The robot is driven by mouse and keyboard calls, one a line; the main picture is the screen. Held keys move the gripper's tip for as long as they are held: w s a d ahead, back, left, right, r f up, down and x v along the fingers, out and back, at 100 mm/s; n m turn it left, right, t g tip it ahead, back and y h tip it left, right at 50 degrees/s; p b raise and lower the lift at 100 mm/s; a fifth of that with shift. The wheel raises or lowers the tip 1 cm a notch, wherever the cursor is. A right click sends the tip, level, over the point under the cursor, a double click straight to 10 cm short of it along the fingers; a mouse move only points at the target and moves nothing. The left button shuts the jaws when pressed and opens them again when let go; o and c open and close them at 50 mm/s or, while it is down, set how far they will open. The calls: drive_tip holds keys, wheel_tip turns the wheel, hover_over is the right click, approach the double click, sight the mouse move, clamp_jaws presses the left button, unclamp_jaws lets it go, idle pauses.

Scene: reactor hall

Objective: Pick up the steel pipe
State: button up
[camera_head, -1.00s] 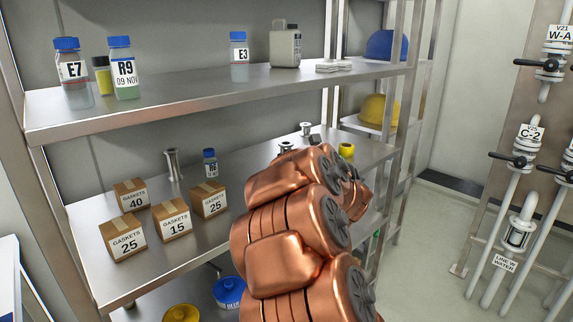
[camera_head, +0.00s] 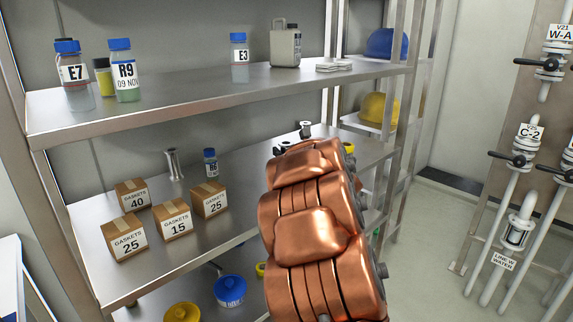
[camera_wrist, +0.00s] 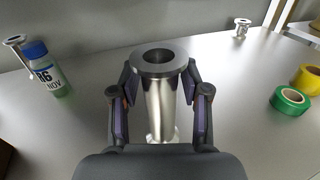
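In the wrist view a steel pipe (camera_wrist: 160,105) with a round flange on top stands upright on the shelf. My gripper (camera_wrist: 161,88) has one finger on each side of it, below the flange. The fingers look open, with narrow gaps to the pipe body; contact is not seen. In the head view my copper arm hides most of this pipe and the gripper. Two similar flanged pieces stand apart: one (camera_head: 173,164) left of the R6 bottle, and a smaller one (camera_head: 305,130) at the back.
The R6 bottle (camera_wrist: 46,68) stands left of my gripper. Green tape (camera_wrist: 289,101) and yellow tape (camera_wrist: 307,78) lie to the right. Several gasket boxes (camera_head: 171,218) sit further left on the shelf (camera_head: 200,245). An upper shelf (camera_head: 200,94) with bottles hangs above.

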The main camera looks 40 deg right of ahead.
sight(286, 143)
clamp_jaws()
idle(0.4)
drive_tip(key=shift+r, duration=1.85)
drive_tip(key=s+a+r+b, duration=0.1)
drive_tip(key=s+a+b, duration=0.1)
drive_tip(key=s+a, duration=0.8)
drive_tip(key=shift+s+r, duration=0.15)
drive_tip(key=shift+s, duration=1.05)
